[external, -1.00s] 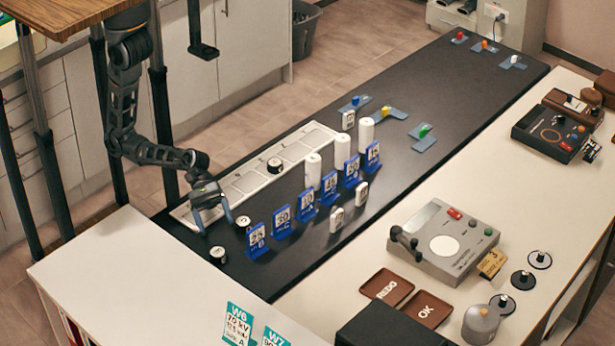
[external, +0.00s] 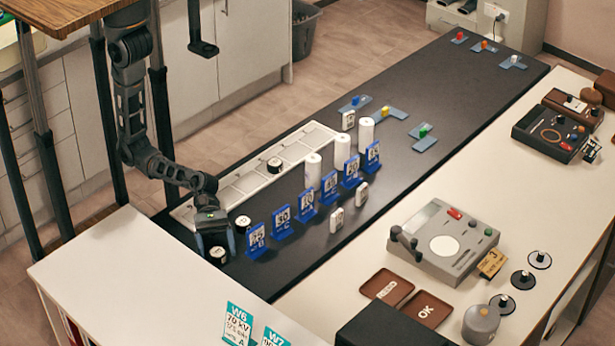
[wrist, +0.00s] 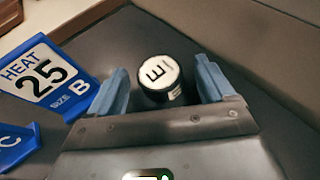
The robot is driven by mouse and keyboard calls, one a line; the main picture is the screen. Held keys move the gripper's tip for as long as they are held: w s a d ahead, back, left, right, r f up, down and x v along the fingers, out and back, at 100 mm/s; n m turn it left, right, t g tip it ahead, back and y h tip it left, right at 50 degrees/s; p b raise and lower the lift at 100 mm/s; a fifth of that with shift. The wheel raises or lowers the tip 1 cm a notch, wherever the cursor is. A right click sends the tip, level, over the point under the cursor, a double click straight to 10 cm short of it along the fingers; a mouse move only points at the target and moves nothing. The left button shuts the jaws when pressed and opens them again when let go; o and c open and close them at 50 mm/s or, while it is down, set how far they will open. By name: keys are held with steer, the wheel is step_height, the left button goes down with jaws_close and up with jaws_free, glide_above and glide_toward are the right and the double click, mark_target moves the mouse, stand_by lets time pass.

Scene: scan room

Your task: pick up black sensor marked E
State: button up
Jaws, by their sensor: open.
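The black sensor marked E (wrist: 160,78) is a short black cylinder with a white top bearing a black E. In the wrist view it stands upright on the dark surface between the two blue fingers of my gripper (wrist: 163,92), with a gap on both sides. My gripper is open and not holding it. In the external view my gripper (external: 216,246) is low at the near left end of the dark bench top, and the sensor (external: 218,257) shows partly between the fingers.
A blue stand reading HEAT 25 SIZE B (wrist: 45,75) is close on the left in the wrist view. Another round sensor (external: 243,222) stands just behind my gripper. A row of blue stands (external: 283,220) runs to the right. A pale compartment tray (external: 245,183) lies behind.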

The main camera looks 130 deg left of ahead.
steer(key=shift+c, duration=0.5)
steer(key=c, duration=1.1)
